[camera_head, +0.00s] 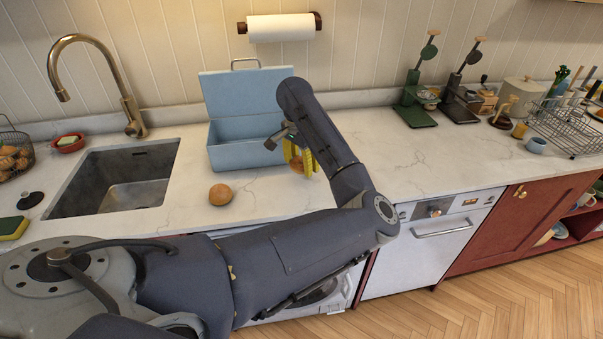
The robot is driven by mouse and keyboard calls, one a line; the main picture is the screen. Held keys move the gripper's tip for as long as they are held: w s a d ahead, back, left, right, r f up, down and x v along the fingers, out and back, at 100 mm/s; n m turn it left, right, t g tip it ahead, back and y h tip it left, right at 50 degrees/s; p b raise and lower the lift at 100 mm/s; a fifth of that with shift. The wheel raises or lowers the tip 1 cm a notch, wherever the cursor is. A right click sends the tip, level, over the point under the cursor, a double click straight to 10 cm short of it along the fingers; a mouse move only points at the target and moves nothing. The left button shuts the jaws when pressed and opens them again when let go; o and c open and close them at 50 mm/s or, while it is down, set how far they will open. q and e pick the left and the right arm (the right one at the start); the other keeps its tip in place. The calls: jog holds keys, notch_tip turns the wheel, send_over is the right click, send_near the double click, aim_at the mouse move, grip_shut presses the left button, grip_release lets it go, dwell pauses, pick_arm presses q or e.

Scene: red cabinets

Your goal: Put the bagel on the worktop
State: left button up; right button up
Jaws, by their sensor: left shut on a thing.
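My left gripper (299,167) has yellow fingers and hangs just right of the open blue bread box. It is shut on a brown, bread-like thing that seems to be the bagel (296,164), mostly hidden by the fingers. The gripper is low over the worktop (400,165), which is white marble; I cannot tell whether the held piece touches it. A round brown bun (220,194) rests on the worktop in front of the box, left of the gripper. My right gripper is not in view.
The blue bread box (232,155) stands with its lid raised. A sink (115,180) with a brass tap is at left, near a basket of brown items (14,160). The middle-right worktop is clear.

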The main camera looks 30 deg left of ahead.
aim_at(302, 179)
pick_arm(q)
jog(key=shift+f, duration=2)
jog(key=shift+f, duration=0.1)
jog(key=o, duration=0.6)
jog(key=shift+o, duration=0.2)
jog(key=r, duration=0.8)
jog(key=s+r, duration=0.1)
jog(key=r, duration=0.3)
jog(key=shift+s+r, duration=0.1)
